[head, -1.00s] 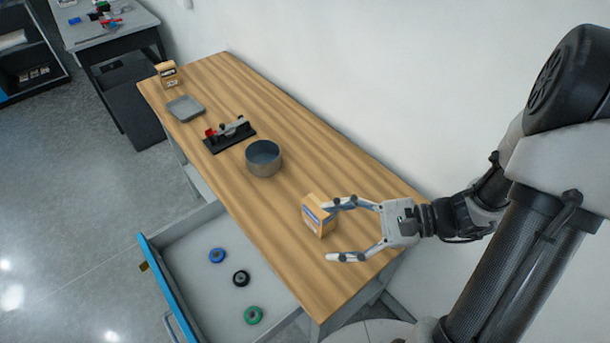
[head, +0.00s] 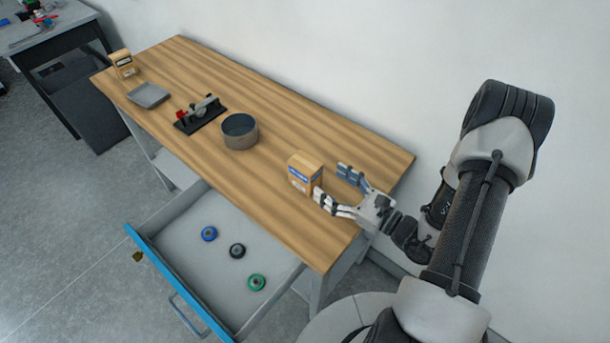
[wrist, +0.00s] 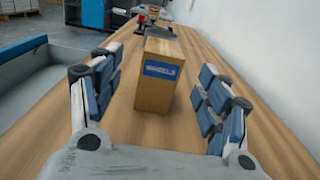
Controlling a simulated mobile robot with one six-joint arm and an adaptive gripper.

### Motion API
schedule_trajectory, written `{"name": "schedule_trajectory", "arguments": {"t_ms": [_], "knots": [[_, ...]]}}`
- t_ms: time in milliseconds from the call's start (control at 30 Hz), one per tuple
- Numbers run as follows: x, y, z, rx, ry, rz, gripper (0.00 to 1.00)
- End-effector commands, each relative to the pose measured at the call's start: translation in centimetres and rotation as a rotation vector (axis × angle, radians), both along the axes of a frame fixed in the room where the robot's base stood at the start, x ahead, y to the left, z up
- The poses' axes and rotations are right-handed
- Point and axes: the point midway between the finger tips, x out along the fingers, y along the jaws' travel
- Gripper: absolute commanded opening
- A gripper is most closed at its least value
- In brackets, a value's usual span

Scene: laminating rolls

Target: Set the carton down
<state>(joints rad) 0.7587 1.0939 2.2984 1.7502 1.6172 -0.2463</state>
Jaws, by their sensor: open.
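The carton (head: 305,173) is a small tan box with a blue label, standing upright on the wooden bench top (head: 280,105) toward its near right end. My gripper (head: 329,182) is open just to the right of the carton, low over the bench. In the wrist view the carton (wrist: 156,75) stands ahead between the two spread fingers, with gaps on both sides. The fingers do not appear to touch it. The carton's underside is hidden.
A round grey pot (head: 240,132), a black fixture with a red part (head: 200,115), a grey tray (head: 148,95) and another carton (head: 123,64) stand farther left. An open drawer (head: 185,240) holds blue (head: 209,233), black (head: 237,250) and green (head: 257,282) rolls. Bench behind the carton is clear.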

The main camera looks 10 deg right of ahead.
Motion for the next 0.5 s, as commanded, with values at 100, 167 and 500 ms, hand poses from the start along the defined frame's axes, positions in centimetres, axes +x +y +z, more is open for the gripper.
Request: {"name": "schedule_trajectory", "arguments": {"t_ms": [100, 167, 500], "knots": [[1.9, 1.5, -0.1, -0.002, -0.002, 0.006, 0.70], [2.6, 2.0, -0.1, -0.002, 0.000, 0.005, 0.70], [5.2, 3.5, -0.2, -0.003, -0.004, 0.005, 0.70]]}}
